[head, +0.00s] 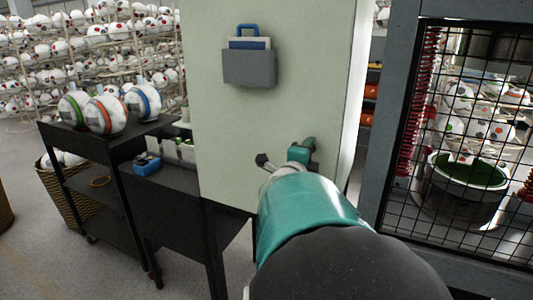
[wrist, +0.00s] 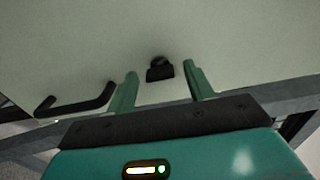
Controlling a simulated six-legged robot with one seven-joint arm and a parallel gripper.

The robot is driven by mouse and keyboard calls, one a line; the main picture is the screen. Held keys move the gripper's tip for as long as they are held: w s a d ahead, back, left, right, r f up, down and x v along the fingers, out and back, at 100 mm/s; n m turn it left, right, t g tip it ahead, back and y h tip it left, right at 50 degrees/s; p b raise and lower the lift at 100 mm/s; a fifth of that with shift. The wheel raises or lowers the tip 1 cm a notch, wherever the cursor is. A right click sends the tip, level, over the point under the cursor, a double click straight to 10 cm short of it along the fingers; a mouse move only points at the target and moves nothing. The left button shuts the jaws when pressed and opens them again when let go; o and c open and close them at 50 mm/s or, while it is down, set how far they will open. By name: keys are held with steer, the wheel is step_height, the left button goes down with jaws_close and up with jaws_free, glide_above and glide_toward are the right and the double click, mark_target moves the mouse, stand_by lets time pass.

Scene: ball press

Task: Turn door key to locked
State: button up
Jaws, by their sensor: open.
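The black door key (wrist: 159,73) sticks out from the pale door (wrist: 230,35) in the wrist view. My gripper (wrist: 160,69) is open, with one green finger to the left of the key and one to the right. A gap shows on both sides, and I see no contact. In the head view my teal arm reaches to the pale door (head: 240,130), and the key is hidden or too small to tell there. Whether the key is turned to locked cannot be read.
A black bar handle (wrist: 75,100) is left of my gripper. In the head view, a grey document holder (head: 249,68) hangs on the door. A black cart (head: 95,150) with balls stands left. A wire-mesh cage (head: 465,150) stands right.

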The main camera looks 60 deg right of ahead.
steer(key=s+a, duration=0.2)
steer(key=a, duration=1.1)
steer(key=shift+s+a, duration=0.15)
steer(key=shift+a, duration=0.15)
steer(key=w+a+f+n+t+y, duration=0.2)
steer(key=w+a+n+t+y, duration=0.95)
steer(key=w+a+n, duration=0.7)
steer(key=s+a+f+n+g+y, duration=0.2)
steer(key=a+f+n+y, duration=0.1)
steer(key=a+n, duration=0.3)
steer(key=s+a+f+n+g+y, duration=0.2)
steer(key=a+n+y, duration=0.15)
steer(key=a, duration=0.35)
steer(key=s+a+f+n+g, duration=0.4)
steer(key=s+n, duration=0.2)
steer(key=s, duration=0.2)
steer(key=shift+g, duration=0.35)
